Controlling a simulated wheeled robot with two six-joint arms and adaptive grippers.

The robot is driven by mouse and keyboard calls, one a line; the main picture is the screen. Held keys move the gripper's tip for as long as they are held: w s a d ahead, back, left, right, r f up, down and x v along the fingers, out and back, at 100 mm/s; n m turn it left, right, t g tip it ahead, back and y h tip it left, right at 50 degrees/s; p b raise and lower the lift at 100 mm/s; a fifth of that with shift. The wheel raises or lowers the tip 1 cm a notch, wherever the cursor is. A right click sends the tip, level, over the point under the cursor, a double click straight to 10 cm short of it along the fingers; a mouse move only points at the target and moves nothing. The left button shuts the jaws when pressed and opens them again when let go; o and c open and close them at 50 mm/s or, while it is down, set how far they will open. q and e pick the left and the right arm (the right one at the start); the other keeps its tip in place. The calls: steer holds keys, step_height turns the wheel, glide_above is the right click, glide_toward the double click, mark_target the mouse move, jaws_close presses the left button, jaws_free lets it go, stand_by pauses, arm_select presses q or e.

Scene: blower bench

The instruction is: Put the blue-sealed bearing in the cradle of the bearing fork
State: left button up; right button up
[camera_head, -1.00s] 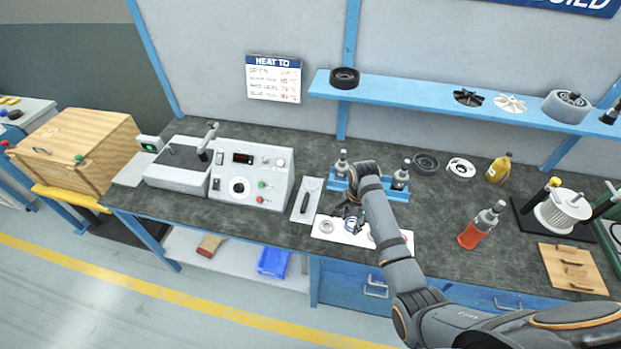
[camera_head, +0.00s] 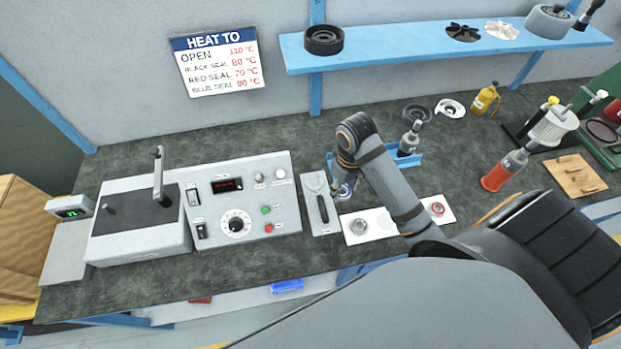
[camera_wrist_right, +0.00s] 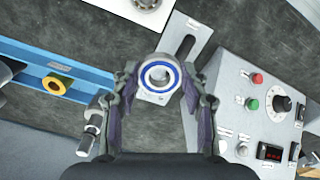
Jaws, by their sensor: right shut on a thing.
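My right gripper (camera_head: 343,186) is shut on the blue-sealed bearing (camera_wrist_right: 158,77), a metal ring with a blue band seen face-on between the fingers in the right wrist view. A bluish bit of the bearing (camera_head: 346,191) shows in the head view. What looks like the bearing fork (camera_head: 321,207) is a light grey plate with a dark handle, just left of the gripper. Its plate and dark slot (camera_wrist_right: 184,38) show behind the bearing in the wrist view. The bearing covers part of it, and I cannot tell whether they touch. My left gripper is not in view.
The heater (camera_head: 238,205) with dial and buttons stands left of the fork. A white board (camera_head: 386,229) holds an open bearing (camera_head: 358,226) and a red-sealed one (camera_head: 437,208). A blue rack (camera_head: 413,163) stands behind my right arm. A wall sign (camera_head: 217,62) lists temperatures.

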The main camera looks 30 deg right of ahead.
steer(key=w+f+b, duration=0.2)
steer(key=w, duration=0.3)
steer(key=b, duration=0.8)
glide_above(315, 184)
steer(key=s, duration=0.1)
step_height(315, 184, down, 7)
steer(key=shift+s+d+r, duration=0.1)
steer(key=shift+s, duration=0.05)
arm_select(q)
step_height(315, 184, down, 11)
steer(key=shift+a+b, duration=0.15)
steer(key=shift+b, duration=0.2)
arm_select(e)
steer(key=shift+w, duration=0.25)
steer(key=shift+f+b, duration=0.25)
steer(key=shift+b, duration=0.05)
steer(key=f+b, duration=0.1)
steer(key=f, duration=0.1)
steer(key=f+b, duration=0.1)
steer(key=shift+w+f, duration=0.35)
steer(key=shift+w, duration=0.05)
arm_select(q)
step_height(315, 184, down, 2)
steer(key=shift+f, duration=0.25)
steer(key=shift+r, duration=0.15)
